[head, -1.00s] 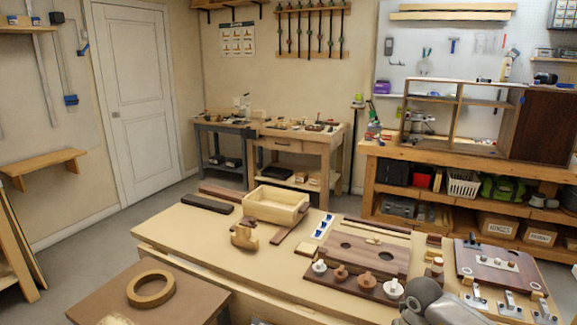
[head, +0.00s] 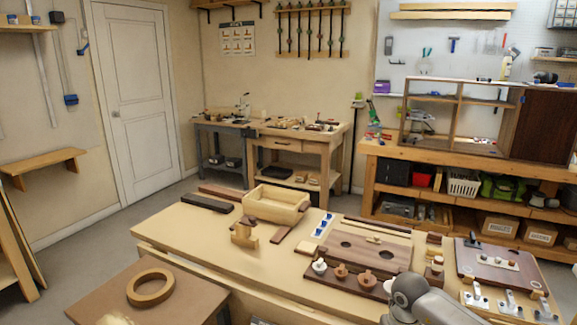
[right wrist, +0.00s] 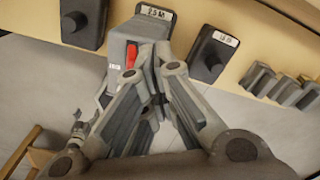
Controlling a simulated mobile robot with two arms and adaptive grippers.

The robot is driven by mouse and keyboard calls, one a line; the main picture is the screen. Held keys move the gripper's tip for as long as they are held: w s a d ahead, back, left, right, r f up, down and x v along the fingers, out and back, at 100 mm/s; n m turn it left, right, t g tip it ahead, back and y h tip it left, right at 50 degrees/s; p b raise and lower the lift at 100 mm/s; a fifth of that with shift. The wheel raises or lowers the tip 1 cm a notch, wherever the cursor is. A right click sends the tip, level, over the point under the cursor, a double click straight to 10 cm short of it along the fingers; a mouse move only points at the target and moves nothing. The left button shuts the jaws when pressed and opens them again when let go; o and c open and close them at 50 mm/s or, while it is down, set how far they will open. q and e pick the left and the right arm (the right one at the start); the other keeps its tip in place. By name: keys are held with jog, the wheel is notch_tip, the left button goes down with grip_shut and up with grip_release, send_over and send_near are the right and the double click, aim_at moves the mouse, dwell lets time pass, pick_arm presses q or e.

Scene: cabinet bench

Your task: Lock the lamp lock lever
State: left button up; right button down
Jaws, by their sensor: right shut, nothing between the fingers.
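In the right wrist view, a grey box-shaped fixture with a red lever (right wrist: 132,55) and a small label sits at the bench edge. It may be the lamp lock lever; I cannot tell for sure. My right gripper (right wrist: 155,82) is shut and empty, with its fingers close to this fixture. I cannot tell whether they touch it. In the head view, only my grey right arm shows at the lower right, and its gripper is hidden or out of frame. My left gripper is not in view.
Dark knobbed blocks (right wrist: 207,55) stand beside the fixture, and several grey blocks (right wrist: 275,83) lie to the right. In the head view, the bench (head: 190,235) holds a wooden tray (head: 275,204), a board with two holes (head: 365,245) and a latch board (head: 495,264).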

jog(key=shift+w+a+b, duration=0.2)
jog(key=shift+w+a, duration=0.05)
jog(key=shift+a, duration=0.5)
jog(key=shift+w+a+b, duration=0.25)
jog(key=shift+w+a, duration=0.05)
jog(key=shift+a, duration=0.5)
jog(key=shift+w+a+b, duration=0.2)
jog(key=shift+w+a, duration=0.05)
jog(key=shift+a, duration=0.5)
jog(key=shift+r, duration=0.1)
jog(key=shift+s+d+r+p, duration=0.2)
jog(key=shift+d+r+p, duration=0.4)
jog(key=shift+r+p, duration=0.3)
notch_tip(320, 180, up, 7)
jog(key=p, duration=0.4)
dwell(0.3)
